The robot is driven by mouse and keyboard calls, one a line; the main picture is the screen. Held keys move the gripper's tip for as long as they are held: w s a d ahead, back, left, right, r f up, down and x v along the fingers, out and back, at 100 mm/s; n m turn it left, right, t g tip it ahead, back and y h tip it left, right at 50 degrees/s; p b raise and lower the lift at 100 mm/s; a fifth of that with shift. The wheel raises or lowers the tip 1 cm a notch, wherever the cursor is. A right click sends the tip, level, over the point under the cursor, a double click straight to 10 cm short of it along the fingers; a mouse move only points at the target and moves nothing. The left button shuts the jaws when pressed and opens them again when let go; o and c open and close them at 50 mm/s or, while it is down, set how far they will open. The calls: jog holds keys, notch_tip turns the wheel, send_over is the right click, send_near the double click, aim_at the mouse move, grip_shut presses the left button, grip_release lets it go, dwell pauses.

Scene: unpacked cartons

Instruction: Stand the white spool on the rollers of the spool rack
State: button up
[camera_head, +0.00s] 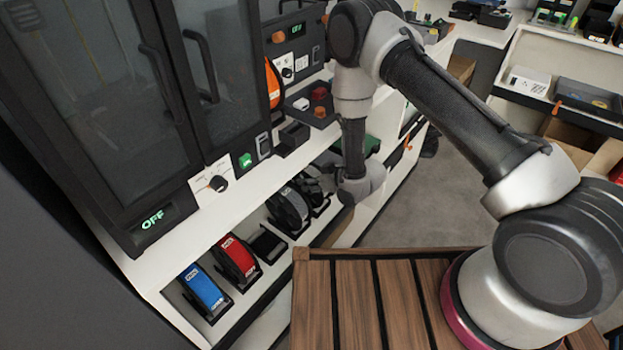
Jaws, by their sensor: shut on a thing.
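I cannot make out a clearly white spool. A grey spool (288,208) with a dark rim stands in the low shelf and looks dim in the shadow. Left of it is an empty black spool rack (268,243); its rollers are too small to tell. My gripper (320,182) reaches left from the wrist into the shelf opening, just behind the grey spool. It is dark against dark shapes there. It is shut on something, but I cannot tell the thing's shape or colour.
A red spool (237,260) and a blue spool (205,288) stand on racks nearer in the shelf. The white counter (190,232) overhangs the row. A dark glass-doored cabinet (100,100) stands on it. A slatted wooden top (355,300) lies below my arm. Grey floor (440,200) is open beyond.

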jog(key=o, duration=1.5)
jog(key=v, duration=1.2)
